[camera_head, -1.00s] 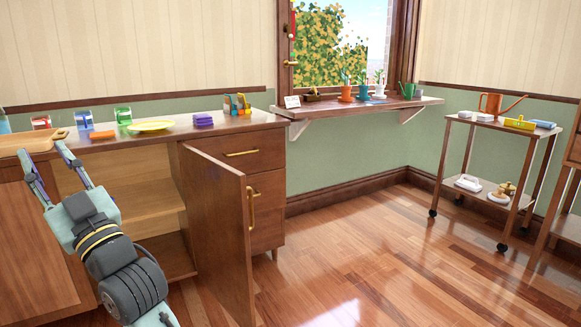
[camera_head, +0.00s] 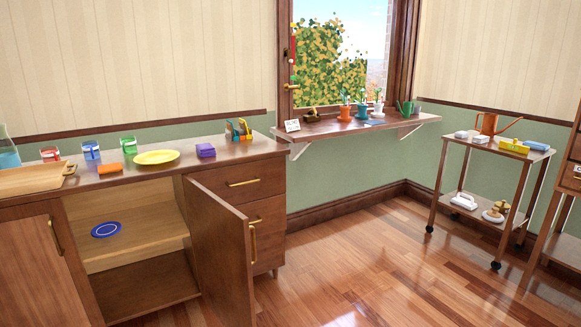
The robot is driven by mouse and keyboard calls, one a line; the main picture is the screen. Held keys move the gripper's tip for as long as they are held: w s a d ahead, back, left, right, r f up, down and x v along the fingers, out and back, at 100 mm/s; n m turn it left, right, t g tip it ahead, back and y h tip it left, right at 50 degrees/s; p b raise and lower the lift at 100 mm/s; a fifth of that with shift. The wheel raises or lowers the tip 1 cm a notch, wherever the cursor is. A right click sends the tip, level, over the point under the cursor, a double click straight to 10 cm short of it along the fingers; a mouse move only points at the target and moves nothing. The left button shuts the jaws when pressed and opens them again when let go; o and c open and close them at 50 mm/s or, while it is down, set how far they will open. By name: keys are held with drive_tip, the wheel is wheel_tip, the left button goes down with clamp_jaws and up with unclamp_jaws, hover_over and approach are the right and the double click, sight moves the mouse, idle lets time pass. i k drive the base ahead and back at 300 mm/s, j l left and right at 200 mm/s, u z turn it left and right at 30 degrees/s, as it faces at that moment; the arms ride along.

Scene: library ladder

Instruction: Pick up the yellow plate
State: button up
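The yellow plate (camera_head: 156,157) lies flat on top of the wooden cabinet (camera_head: 230,168), near its middle. An orange block (camera_head: 109,168) is to its left and a purple stack (camera_head: 205,150) to its right, both apart from it. Nothing covers the plate. My gripper and arm are out of the view now.
The cabinet door (camera_head: 222,240) stands open into the room. A blue plate (camera_head: 106,230) lies on the shelf inside. A wooden board (camera_head: 30,180) and several small jars stand at the left of the cabinet top. A cart (camera_head: 490,150) stands at the right; the floor between is clear.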

sight(159, 156)
drive_tip(key=u, duration=0.65)
drive_tip(key=i+l+u, duration=0.3)
drive_tip(key=l+u, duration=0.3)
drive_tip(key=i+l+u, duration=0.2)
drive_tip(key=u, duration=0.15)
drive_tip(key=i+l+u, duration=0.15)
drive_tip(key=l, duration=0.5)
drive_tip(key=i+l+u, duration=0.2)
drive_tip(key=l, duration=0.45)
drive_tip(key=i+l, duration=0.1)
drive_tip(key=l, duration=1.75)
drive_tip(key=i+u, duration=0.05)
drive_tip(key=i, duration=0.05)
